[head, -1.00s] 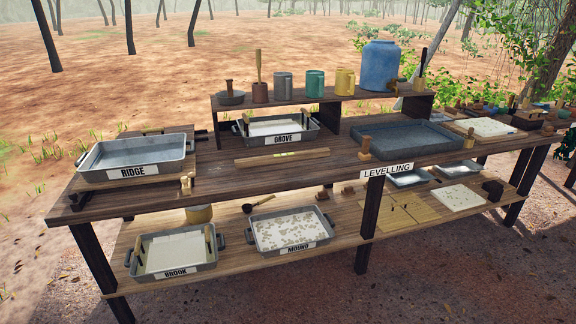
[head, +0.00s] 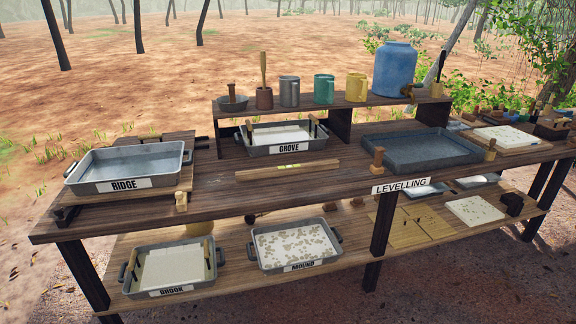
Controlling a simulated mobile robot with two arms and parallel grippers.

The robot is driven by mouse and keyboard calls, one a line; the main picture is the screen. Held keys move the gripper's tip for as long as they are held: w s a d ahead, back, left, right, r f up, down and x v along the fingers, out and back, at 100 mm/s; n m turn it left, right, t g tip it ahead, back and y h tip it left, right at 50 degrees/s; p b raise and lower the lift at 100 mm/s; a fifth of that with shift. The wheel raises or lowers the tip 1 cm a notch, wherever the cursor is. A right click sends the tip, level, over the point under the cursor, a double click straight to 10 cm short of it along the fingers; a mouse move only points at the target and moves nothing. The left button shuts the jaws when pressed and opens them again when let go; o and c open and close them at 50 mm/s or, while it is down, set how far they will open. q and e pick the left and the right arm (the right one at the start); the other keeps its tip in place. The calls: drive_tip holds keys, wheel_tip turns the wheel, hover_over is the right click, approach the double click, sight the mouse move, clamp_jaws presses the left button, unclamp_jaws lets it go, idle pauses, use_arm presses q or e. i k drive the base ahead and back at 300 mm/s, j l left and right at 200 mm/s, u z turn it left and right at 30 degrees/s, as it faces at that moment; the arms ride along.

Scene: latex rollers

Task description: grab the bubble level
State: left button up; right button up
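The bubble level (head: 288,169) is a long, flat wooden bar with a small yellow-green vial near its middle. It lies flat on the upper tabletop (head: 225,197), in front of the tray labelled GROVE (head: 284,149) and left of the grey LEVELLING tray. Nothing covers it. Neither of my grippers shows in the head view.
The RIDGE tray (head: 130,179) stands left of the level. The large grey tray (head: 425,163) and a small wooden peg (head: 376,160) stand to its right. A raised shelf (head: 350,103) behind holds mugs and a blue jar (head: 394,68). The tabletop before the level is clear.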

sight(253, 175)
drive_tip(key=i+l+u, duration=0.3)
drive_tip(key=i+l, duration=0.7)
drive_tip(key=l, duration=0.1)
